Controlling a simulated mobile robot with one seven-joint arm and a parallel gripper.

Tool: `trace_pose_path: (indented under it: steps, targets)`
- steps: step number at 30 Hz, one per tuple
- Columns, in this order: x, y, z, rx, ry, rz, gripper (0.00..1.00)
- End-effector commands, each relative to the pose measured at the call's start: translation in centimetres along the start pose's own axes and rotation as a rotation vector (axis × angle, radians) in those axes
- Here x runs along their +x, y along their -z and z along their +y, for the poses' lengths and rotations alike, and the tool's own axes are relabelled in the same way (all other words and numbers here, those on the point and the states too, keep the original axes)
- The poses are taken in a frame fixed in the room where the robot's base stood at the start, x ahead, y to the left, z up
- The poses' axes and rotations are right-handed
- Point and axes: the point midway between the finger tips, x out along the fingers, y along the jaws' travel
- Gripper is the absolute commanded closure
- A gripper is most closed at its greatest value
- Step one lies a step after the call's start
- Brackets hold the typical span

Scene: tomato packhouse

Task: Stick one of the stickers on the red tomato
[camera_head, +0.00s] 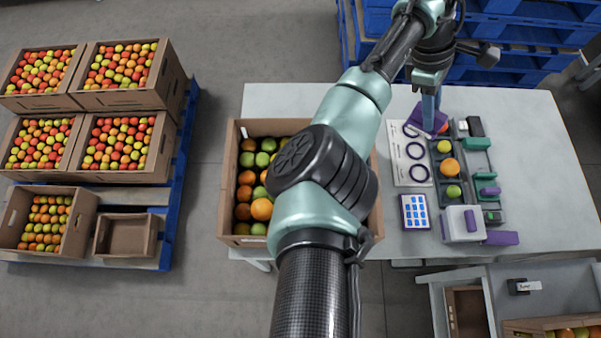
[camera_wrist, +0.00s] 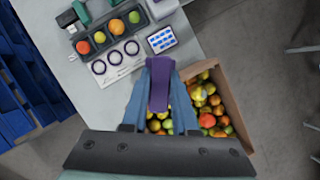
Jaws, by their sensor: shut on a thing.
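The sticker sheet (camera_head: 415,212), white with rows of blue stickers and a dark border, lies on the grey table; it also shows in the wrist view (camera_wrist: 161,39). The red tomato (camera_wrist: 83,47) sits at one end of a dark tray (camera_wrist: 90,56), in a row with a yellow, an orange and a green one. In the head view my gripper mostly hides it. My gripper (camera_head: 429,112) is above the table near that end of the tray, shut on a purple object (camera_wrist: 158,85) between its blue fingers. I cannot tell whether a sticker is on it.
A white card with dark rings (camera_head: 399,177) lies beside the tray. A cardboard box of mixed fruit (camera_head: 240,241) stands on the table's left. Blue pallets (camera_head: 510,62) stand behind.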

Motion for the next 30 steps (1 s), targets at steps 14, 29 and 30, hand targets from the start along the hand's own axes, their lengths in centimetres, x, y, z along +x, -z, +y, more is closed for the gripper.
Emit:
trace_pose_path:
  steps: [14,29,30]
  targets:
    - [2.7,12.3,-7.9,-0.851,-0.346,-0.005,1.0]
    - [7.4,20.2,-20.1,-1.258,-0.524,-0.001,1.0]
    - [7.5,20.4,-20.2,-1.262,-0.527,-0.001,1.0]
